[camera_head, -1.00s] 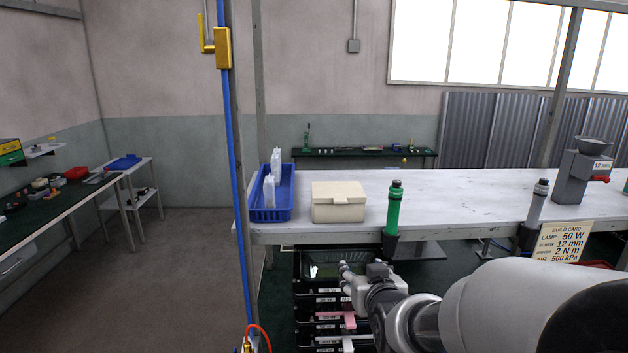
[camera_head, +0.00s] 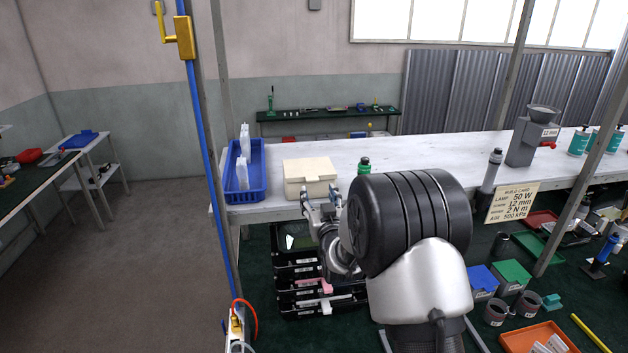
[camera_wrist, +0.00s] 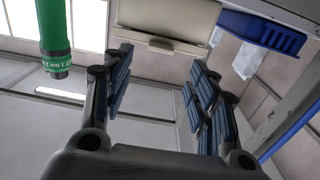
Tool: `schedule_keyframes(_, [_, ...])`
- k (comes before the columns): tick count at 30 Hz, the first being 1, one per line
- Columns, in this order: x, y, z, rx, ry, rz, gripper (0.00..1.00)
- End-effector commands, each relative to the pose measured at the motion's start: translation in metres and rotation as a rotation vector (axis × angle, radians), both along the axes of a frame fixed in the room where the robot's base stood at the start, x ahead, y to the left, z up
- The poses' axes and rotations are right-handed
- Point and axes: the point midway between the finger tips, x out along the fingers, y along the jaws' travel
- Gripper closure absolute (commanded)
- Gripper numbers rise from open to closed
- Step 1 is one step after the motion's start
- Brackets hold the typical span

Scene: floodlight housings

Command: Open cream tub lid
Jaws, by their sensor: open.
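The cream tub (camera_head: 309,175) stands on the white shelf, and its lid lies flat and closed on top. In the wrist view the tub (camera_wrist: 168,18) shows beyond my fingers, with a small tab (camera_wrist: 161,45) at its edge. My gripper (camera_head: 320,204) is just in front of the tub's near side, below lid height. In the wrist view my gripper (camera_wrist: 158,85) has its two fingers wide apart with nothing between them. I cannot tell from these views whether a fingertip touches the tub.
A blue bin (camera_head: 244,176) with clear bottles stands left of the tub. A green tool (camera_head: 363,166) is close on the right, also in the wrist view (camera_wrist: 55,30). A blue pipe (camera_head: 205,130) and post stand at left. Black trays (camera_head: 298,262) are stacked below the shelf.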

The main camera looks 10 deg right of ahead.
Motion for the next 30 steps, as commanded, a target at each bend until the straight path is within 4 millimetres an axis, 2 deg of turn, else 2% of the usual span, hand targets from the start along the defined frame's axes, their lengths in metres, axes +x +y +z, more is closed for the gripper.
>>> schedule_keyframes(1, [0.011, 0.0, 0.001, 0.0, -0.001, 0.0, 0.47])
schedule_keyframes(6, [0.044, 0.0, 0.001, 0.0, 0.0, 0.0, 0.47])
schedule_keyframes(12, [0.069, 0.0, 0.0, 0.0, 0.001, 0.0, 0.47])
schedule_keyframes(17, [0.077, 0.0, 0.0, 0.0, 0.001, 0.0, 0.47])
schedule_keyframes(25, [0.079, 0.0, 0.0, 0.0, 0.001, 0.0, 0.47])
schedule_keyframes(30, [0.079, 0.0, 0.0, 0.0, 0.001, 0.0, 0.57])
